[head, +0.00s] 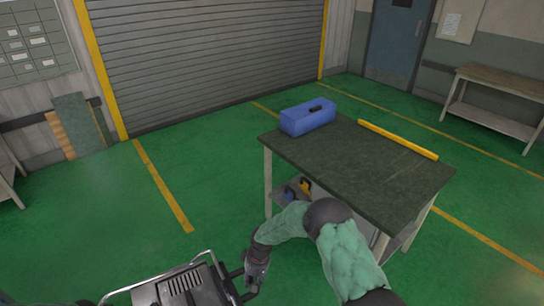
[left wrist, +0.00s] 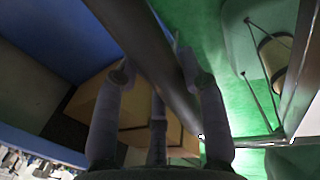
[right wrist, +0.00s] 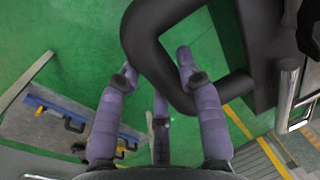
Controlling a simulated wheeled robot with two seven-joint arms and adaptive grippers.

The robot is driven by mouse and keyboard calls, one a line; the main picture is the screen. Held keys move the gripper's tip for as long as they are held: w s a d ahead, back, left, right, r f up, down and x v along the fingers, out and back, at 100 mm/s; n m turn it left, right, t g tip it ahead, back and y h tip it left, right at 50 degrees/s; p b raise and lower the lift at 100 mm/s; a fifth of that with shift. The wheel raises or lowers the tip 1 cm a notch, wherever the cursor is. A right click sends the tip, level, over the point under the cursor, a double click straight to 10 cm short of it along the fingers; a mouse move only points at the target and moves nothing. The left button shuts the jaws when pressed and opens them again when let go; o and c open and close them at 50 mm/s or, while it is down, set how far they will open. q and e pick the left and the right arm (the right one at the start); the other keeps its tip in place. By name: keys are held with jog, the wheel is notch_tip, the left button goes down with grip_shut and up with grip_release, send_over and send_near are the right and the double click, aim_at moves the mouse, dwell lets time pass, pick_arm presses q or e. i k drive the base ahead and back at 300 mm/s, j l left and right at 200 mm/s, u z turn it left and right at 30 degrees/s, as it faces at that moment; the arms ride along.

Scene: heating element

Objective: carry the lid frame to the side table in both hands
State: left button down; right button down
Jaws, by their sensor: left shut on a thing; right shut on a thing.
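The lid frame (head: 185,287) is a dark panel with slots and a pale metal rim, partly cut off at the bottom of the head view. My right gripper (head: 246,284) is at its right side, on a black handle. In the right wrist view, my right gripper (right wrist: 160,64) is shut on this loop-shaped black handle (right wrist: 150,45). In the left wrist view, my left gripper (left wrist: 157,62) is shut on a dark bar (left wrist: 140,35) of the frame. The left gripper's grip is outside the head view. A dark-topped table (head: 350,165) stands ahead to the right, apart from the frame.
A blue toolbox (head: 308,117) and a yellow bar (head: 397,139) lie along the table's far side; its near top is bare. Another bench (head: 500,88) stands by the right wall. Green floor (head: 215,165) is clear left of the table. A roller shutter (head: 210,50) closes the back.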

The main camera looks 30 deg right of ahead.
aim_at(363, 162)
jog(key=i, duration=1.55)
jog(key=i+z, duration=0.3)
jog(key=i, duration=0.15)
jog(key=z, duration=2.4)
